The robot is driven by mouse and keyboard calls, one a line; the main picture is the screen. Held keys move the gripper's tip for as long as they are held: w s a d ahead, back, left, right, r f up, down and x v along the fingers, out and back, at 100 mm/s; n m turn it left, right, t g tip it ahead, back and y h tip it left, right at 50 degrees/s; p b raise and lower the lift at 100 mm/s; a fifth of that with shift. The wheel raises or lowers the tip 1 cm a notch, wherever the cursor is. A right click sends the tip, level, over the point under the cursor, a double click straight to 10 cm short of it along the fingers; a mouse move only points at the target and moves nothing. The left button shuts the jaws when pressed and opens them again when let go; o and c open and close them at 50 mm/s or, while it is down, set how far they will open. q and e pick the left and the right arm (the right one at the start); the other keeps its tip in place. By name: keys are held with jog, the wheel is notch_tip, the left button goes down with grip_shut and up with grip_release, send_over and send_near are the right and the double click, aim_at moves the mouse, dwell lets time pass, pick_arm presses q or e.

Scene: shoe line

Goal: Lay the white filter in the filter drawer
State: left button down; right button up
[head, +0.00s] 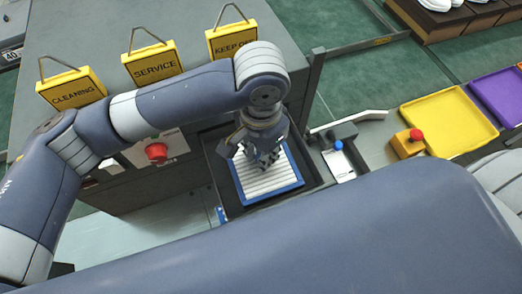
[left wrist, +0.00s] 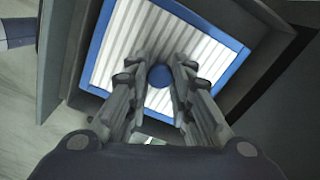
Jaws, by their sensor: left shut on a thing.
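The white filter (head: 283,172) is a pleated panel in a blue frame, with a round blue knob (left wrist: 160,76) at its middle. The filter also shows in the left wrist view (left wrist: 125,45). My left gripper (head: 266,160) points down over it and is shut on the knob, one finger on each side. The filter drawer (head: 223,176) is a dark open tray, and the filter lies within its outline, slightly turned to its walls. I cannot tell whether the filter touches the drawer floor. My right gripper is not in view.
A red button (head: 156,152) is left of the drawer. A blue-knobbed fixture (head: 338,158), a red-buttoned yellow box (head: 408,145) and a yellow tray (head: 450,122) are to the right.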

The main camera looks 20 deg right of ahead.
pick_arm(q)
jog(key=shift+f, duration=0.7)
jog(key=c, duration=1.3)
grip_release()
jog(key=shift+c, duration=0.2)
notch_tip(320, 180, up, 12)
